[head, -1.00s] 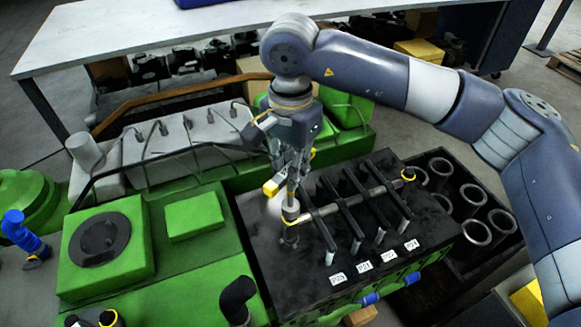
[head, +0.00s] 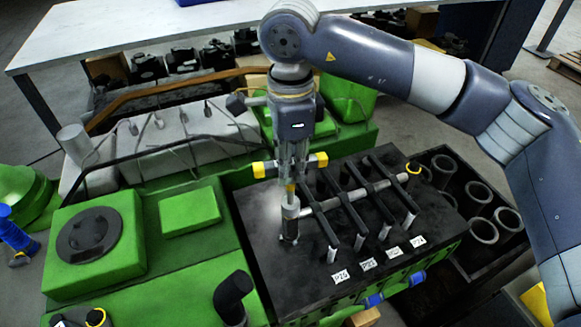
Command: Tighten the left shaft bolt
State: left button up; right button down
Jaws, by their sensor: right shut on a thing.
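My right gripper (head: 291,176) points straight down and is shut on a tool with a crossbar handle (head: 319,160) that has yellow ends. The tool stands upright below the fingers. Its lower end meets the left end of the rocker shaft (head: 330,204), over the left shaft bolt (head: 290,210). The bolt head is mostly hidden by the tool, so I cannot tell how deep it sits. The shaft lies across several black rocker arms on the dark cylinder head (head: 262,226). A yellow ring (head: 414,169) marks the shaft's right end. My left gripper is not in view.
A green engine body (head: 170,262) with a round dark cap lies to the left. A black elbow pipe (head: 233,292) rises in front. A dark crate (head: 456,160) with metal cylinders stands at right. A white table (head: 140,35) is behind.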

jog(key=shift+f+m, duration=0.1)
jog(key=shift+m, duration=0.5)
jog(key=shift+m+b, duration=0.6)
jog(key=shift+m, duration=0.6)
jog(key=m+b, duration=0.1)
jog(key=m, duration=0.2)
jog(key=m+b, duration=0.2)
jog(key=m, duration=0.3)
jog(key=shift+m, duration=0.3)
jog(key=m+b, duration=0.1)
jog(key=m, duration=0.2)
pick_arm(q)
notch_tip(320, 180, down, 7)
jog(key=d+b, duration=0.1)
jog(key=b, duration=0.1)
pick_arm(e)
jog(key=m, duration=0.5)
jog(key=shift+f, duration=0.1)
jog(key=shift+m, duration=0.6)
jog(key=m+b, duration=0.1)
jog(key=m, duration=0.2)
jog(key=shift+m, duration=0.5)
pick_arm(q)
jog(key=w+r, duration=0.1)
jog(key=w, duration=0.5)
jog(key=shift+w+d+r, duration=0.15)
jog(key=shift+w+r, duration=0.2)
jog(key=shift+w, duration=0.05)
